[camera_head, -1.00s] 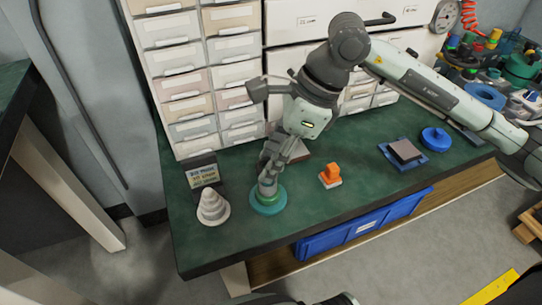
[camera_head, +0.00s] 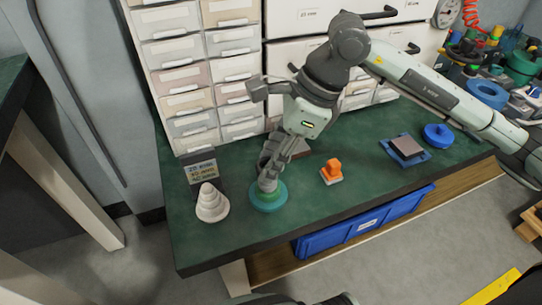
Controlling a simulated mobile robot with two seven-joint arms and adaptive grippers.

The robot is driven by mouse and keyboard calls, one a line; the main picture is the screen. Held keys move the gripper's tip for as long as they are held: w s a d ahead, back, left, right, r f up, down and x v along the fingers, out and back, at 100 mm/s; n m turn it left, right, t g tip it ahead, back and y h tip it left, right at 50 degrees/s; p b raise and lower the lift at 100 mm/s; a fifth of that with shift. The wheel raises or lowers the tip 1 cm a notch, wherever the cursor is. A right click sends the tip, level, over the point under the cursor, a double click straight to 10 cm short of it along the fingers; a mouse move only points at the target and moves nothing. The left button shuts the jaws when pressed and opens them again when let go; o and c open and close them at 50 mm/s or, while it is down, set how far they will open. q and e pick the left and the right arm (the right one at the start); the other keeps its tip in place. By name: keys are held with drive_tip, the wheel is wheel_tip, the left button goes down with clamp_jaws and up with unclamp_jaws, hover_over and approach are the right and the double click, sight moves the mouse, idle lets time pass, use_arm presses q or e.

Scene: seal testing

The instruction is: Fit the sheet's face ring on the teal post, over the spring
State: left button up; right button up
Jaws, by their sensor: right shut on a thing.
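The teal post (camera_head: 268,199) stands on its round base on the green bench, near the front edge. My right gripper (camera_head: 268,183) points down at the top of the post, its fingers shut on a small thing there. The fingers hide most of it, so I cannot tell whether it is the face ring or whether it touches the post. The spring cannot be made out. A small sheet with lines of text (camera_head: 201,171) stands upright at the left.
A white stepped cone (camera_head: 211,205) stands left of the post. An orange block (camera_head: 332,170) on a pale base, a grey square on a blue tray (camera_head: 408,159) and a blue round part (camera_head: 437,136) lie to the right. Drawers (camera_head: 185,75) rise behind. Bench is clear in front.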

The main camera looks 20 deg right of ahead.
drive_tip(key=shift+f+b, duration=0.45)
drive_tip(key=shift+f, duration=0.1)
drive_tip(key=o, duration=1.1)
drive_tip(key=shift+c, duration=0.2)
drive_tip(key=shift+r+p, duration=2.05)
drive_tip(key=shift+r, duration=1.5)
